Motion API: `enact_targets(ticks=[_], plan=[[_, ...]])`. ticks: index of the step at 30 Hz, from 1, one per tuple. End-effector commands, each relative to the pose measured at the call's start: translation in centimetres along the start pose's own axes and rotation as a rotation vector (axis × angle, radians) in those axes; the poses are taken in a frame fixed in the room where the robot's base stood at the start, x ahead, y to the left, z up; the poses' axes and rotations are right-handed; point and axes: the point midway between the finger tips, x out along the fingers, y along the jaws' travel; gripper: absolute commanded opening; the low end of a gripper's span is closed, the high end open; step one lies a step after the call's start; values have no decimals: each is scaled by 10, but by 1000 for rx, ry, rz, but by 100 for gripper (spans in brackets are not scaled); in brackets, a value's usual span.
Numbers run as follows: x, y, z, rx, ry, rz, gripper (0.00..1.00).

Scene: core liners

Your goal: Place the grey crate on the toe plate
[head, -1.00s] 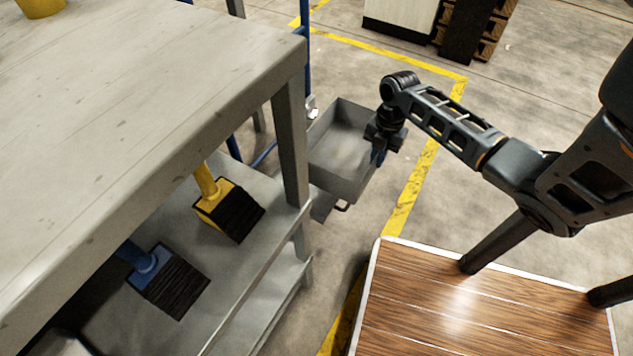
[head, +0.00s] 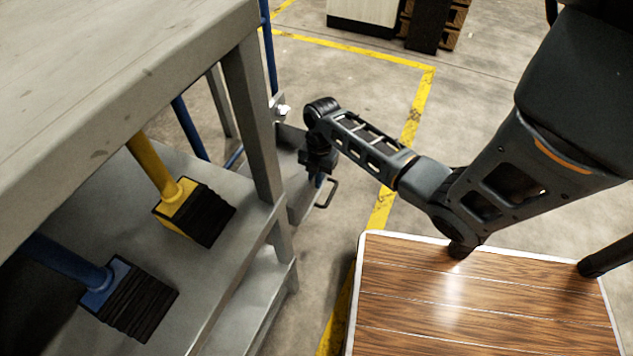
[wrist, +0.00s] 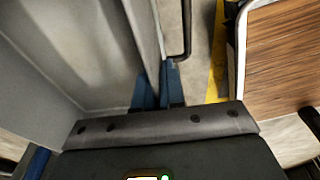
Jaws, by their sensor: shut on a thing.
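The grey crate (head: 287,150) is an open-topped box, partly hidden behind the shelf post and my wrist in the head view. My gripper (head: 318,180) is at its right side, shut on the crate's wall. In the wrist view the crate's wall (wrist: 138,35) runs between the blue fingers of my gripper (wrist: 160,92), and the crate's inside fills the left. A dark handle loop (head: 327,194) sticks out at the crate's near side. The crate is beside a blue upright frame (head: 268,55). I cannot make out the toe plate, or whether the crate touches it.
A grey metal shelf unit (head: 120,80) stands close on the left; its post (head: 252,115) is near the crate. A yellow brush (head: 195,210) and a blue brush (head: 128,295) lie on its lower shelf. A wooden-topped surface (head: 480,300) is at lower right. Open floor lies beyond.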

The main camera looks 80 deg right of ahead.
Motion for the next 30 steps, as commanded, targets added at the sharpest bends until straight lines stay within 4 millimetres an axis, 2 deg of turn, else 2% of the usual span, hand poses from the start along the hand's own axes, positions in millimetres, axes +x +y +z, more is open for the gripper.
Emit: enact_targets(ticks=[1, 12, 13, 21, 30], plan=[[6, 1, 0, 0, 2, 2, 0], [8, 0, 2, -1, 0, 1, 0], [8, 0, 1, -1, 0, -1, 10], [8, 0, 1, 0, 0, 0, 34], [3, 0, 0, 1, 1, 1, 34]])
